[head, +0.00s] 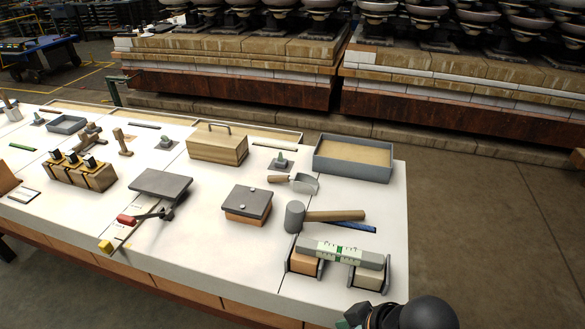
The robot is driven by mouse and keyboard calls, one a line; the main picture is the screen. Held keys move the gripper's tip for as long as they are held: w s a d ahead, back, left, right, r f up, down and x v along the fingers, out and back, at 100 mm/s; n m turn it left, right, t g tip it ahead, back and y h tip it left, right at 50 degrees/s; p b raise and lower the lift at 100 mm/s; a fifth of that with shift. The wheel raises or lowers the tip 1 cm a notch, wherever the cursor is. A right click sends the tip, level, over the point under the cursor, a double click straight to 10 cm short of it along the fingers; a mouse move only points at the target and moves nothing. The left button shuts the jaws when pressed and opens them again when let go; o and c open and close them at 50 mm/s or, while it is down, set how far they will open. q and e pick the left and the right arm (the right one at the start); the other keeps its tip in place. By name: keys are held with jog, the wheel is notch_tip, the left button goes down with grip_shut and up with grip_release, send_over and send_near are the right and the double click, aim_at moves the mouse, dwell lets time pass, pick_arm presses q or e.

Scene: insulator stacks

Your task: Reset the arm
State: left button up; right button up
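A black rounded part of my own arm (425,314), apparently the right one, shows at the bottom edge, right of the table's near corner. A small dark grey-green piece sits at its left end, and the rest is cut off by the frame. No gripper fingers can be made out on it. My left arm and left gripper do not show. Just above the arm part, a grey bar with a white and green label (339,251) lies across two block supports at the table's near right corner.
The white table (215,250) holds a mallet (333,215), a scoop (303,184), a grey tray (352,158), a wooden box with a handle (217,148), and a grey-lidded box (247,204). Open floor (470,220) lies right of the table. Insulator stacks stand behind.

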jog(key=s+d+f+m+h, duration=0.2)
jog(key=s+d+f+m, duration=0.15)
jog(key=d, duration=0.35)
jog(key=s+d+f+m+h, duration=0.25)
jog(key=s+d+f, duration=0.2)
jog(key=d, duration=0.25)
jog(key=w+a+f+t+y+p, duration=0.1)
jog(key=w+a+f+t+p, duration=0.2)
jog(key=a+t+p, duration=0.1)
jog(key=shift+w+a+f+t+y+p, duration=0.15)
jog(key=shift+w+t+y+p, duration=0.2)
jog(key=shift+t+p, duration=0.7)
jog(key=shift+g+p, duration=0.3)
jog(key=shift+g, duration=0.05)
